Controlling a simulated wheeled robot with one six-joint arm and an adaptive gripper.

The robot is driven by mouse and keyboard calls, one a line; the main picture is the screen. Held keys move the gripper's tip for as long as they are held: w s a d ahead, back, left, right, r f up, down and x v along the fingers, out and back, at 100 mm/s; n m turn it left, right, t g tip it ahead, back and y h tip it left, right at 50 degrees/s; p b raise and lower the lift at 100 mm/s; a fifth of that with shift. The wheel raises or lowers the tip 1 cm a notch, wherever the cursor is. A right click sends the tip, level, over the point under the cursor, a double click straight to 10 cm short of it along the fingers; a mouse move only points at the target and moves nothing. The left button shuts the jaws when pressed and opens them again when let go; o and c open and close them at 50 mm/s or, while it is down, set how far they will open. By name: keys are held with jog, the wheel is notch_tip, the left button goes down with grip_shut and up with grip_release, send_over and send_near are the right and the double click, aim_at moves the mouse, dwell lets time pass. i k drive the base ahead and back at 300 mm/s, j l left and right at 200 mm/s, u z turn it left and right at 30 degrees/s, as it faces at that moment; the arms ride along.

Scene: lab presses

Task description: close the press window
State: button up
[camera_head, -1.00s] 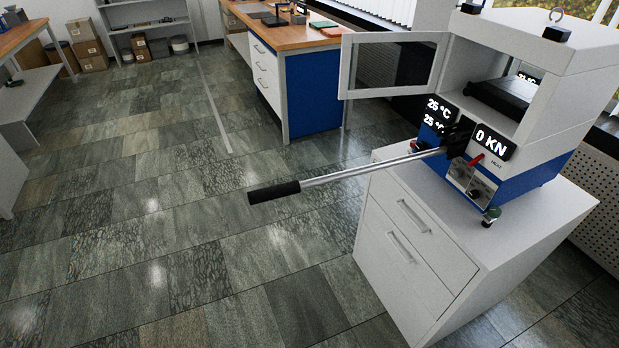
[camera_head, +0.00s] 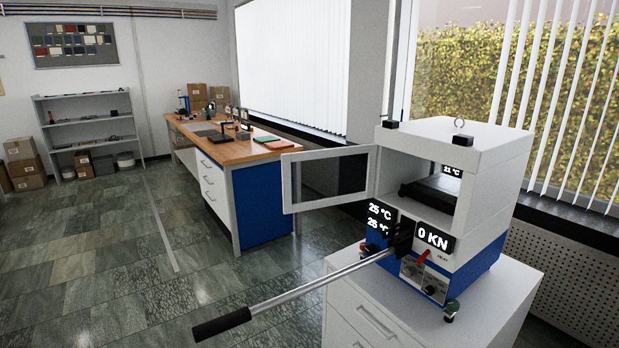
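The press (camera_head: 468,150), white above and blue below, stands on a white drawer cabinet at the right. Its window (camera_head: 288,184), a white frame with a see-through pane, is swung wide open to the left from the front left edge. The press chamber with its dark plate (camera_head: 430,194) lies uncovered. A long lever (camera_head: 318,284) with a black grip sticks out from the press front toward the lower left, below the window. My gripper is not in view.
The white cabinet (camera_head: 490,312) bears the press. A wooden-topped bench (camera_head: 225,148) with blue side stands behind the window at the left. Shelves (camera_head: 90,128) and boxes (camera_head: 24,163) are along the back wall. The tiled floor (camera_head: 110,270) at the left is clear.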

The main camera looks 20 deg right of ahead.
aim_at(288, 208)
jog(key=i+j+z, duration=0.45)
jog(key=i+j, duration=0.15)
jog(key=j, duration=0.2)
jog(key=i+j+z, duration=0.25)
jog(key=j, duration=0.2)
jog(key=i+j+z, duration=0.25)
jog(key=j, duration=0.25)
jog(key=i+j+z, duration=0.2)
jog(key=j, duration=0.3)
jog(key=j+z, duration=0.25)
jog(key=j, duration=0.3)
jog(key=j+z, duration=0.25)
jog(key=j, duration=0.3)
jog(key=j+z, duration=0.2)
jog(key=j, duration=0.4)
jog(key=i+j+z, duration=0.15)
jog(key=j, duration=0.2)
jog(key=i+j+z, duration=0.15)
jog(key=j, duration=0.25)
jog(key=j+z, duration=0.15)
jog(key=j, duration=0.2)
jog(key=i, duration=0.3)
